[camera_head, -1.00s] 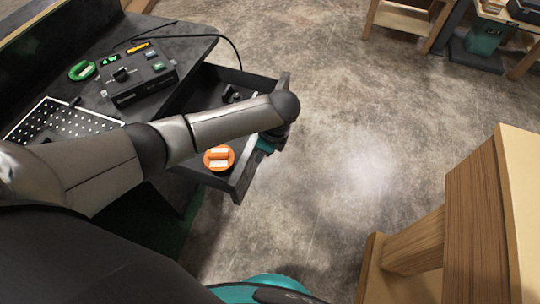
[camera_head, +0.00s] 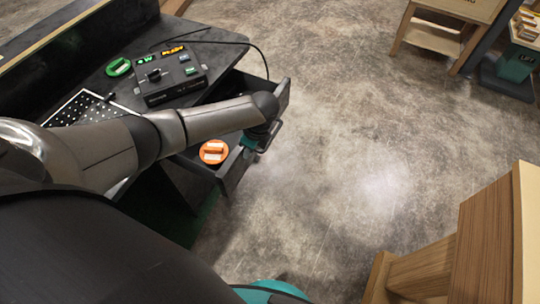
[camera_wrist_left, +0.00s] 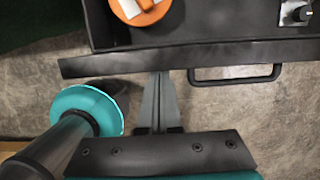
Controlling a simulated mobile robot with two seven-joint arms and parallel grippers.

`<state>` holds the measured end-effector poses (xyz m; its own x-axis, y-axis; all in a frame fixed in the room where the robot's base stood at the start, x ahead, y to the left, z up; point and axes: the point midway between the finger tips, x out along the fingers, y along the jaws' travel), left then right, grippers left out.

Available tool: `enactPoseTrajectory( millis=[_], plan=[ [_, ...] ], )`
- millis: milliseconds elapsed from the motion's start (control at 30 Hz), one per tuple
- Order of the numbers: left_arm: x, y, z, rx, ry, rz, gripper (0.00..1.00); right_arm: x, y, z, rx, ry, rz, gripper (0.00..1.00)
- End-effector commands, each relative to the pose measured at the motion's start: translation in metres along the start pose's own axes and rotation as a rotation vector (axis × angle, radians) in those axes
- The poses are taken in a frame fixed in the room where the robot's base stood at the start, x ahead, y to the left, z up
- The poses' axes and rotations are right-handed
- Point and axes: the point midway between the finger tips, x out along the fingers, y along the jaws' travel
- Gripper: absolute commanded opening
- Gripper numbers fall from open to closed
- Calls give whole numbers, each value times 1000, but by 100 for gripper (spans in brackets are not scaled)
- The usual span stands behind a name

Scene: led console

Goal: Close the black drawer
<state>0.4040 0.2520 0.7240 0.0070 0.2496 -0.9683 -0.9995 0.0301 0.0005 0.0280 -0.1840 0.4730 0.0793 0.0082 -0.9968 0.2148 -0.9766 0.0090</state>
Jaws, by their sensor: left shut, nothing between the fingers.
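The black drawer (camera_head: 236,174) sticks out partway from the dark desk, with its front panel facing right in the head view. In the left wrist view, the top edge of its front panel (camera_wrist_left: 110,64) runs across the picture, with a black bar handle (camera_wrist_left: 235,79) right of the fingers. My left gripper (camera_wrist_left: 158,75) is shut and empty, its fingertips at the outer face of the front panel, left of the handle; it appears to touch. In the head view my left arm hides part of the drawer and most of the gripper (camera_head: 254,143). My right gripper is not in view.
An orange round object (camera_head: 213,152) lies in the drawer. Wooden furniture (camera_head: 480,235) stands at the right. The floor between is clear.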

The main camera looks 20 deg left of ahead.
Motion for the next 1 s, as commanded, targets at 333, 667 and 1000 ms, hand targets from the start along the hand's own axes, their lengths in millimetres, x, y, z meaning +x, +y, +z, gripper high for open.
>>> enactPoseTrajectory(
  millis=[333,667,1000],
  plan=[
    [26,0,93,-2,2,1,0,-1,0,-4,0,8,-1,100],
    [43,-1,156,0,6,-1,0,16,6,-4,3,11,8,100],
    [48,-1,181,2,8,-2,0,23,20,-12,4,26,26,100]
  ],
)
